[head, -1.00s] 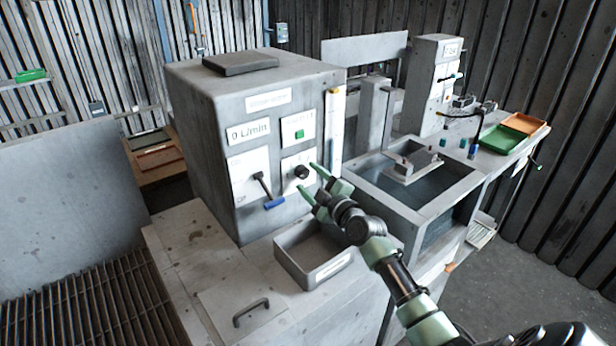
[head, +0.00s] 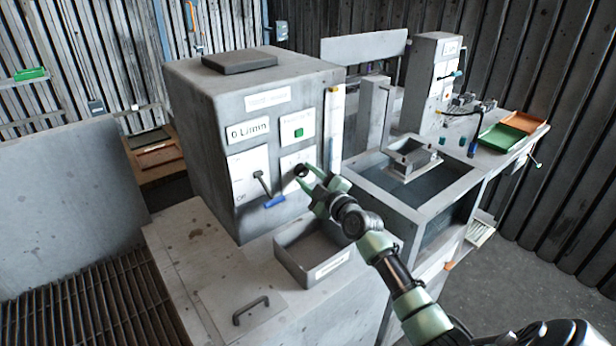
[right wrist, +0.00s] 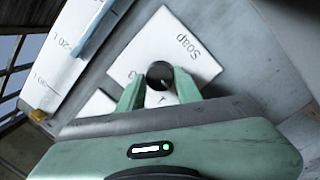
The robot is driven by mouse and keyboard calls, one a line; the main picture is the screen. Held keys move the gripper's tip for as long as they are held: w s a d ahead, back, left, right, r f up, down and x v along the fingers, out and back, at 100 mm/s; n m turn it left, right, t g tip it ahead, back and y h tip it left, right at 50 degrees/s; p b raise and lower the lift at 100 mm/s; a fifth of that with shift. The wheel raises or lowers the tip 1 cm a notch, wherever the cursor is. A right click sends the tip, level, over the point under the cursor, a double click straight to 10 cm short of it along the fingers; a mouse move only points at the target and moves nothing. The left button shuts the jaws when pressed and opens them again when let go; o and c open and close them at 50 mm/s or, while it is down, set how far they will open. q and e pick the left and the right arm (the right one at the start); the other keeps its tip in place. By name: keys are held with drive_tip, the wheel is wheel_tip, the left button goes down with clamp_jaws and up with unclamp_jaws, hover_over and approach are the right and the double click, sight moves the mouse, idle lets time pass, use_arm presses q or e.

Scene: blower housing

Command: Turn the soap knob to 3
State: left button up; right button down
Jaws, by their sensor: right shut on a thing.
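The soap knob (head: 301,170) is a small black round knob on a white plate on the front of the grey machine (head: 215,110). In the right wrist view the knob (right wrist: 160,74) sits on the white plate marked "Soap" (right wrist: 185,40); most of the dial's numbers are hidden or too small to read. My right gripper (head: 308,182) is at the knob, and in the right wrist view its green fingers (right wrist: 160,92) stand on either side of it, shut on it. My left gripper is not in view.
A lever with a blue handle (head: 274,201) hangs just left of the knob. A grey open bin (head: 312,258) stands below my right gripper. A sink basin (head: 440,190) lies to the right. A green button (head: 299,133) is above the knob.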

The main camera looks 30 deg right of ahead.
drive_tip(key=m, duration=0.2)
drive_tip(key=shift+r+m, duration=0.1)
drive_tip(key=shift+m, duration=0.3)
drive_tip(key=m+p, duration=0.1)
drive_tip(key=m, duration=0.2)
drive_tip(key=shift+g+y, duration=0.3)
drive_tip(key=shift+g, duration=0.1)
drive_tip(key=m, duration=0.3)
drive_tip(key=shift+m, duration=0.4)
drive_tip(key=m, duration=0.3)
drive_tip(key=shift+d+y+b, duration=0.1)
drive_tip(key=shift+y+b, duration=0.3)
drive_tip(key=m+y+b, duration=0.1)
drive_tip(key=m, duration=0.5)
drive_tip(key=shift+d, duration=0.1)
drive_tip(key=m, duration=0.5)
drive_tip(key=shift+d+y+b, duration=0.1)
drive_tip(key=shift+y+b, duration=0.3)
drive_tip(key=shift+m, duration=0.4)
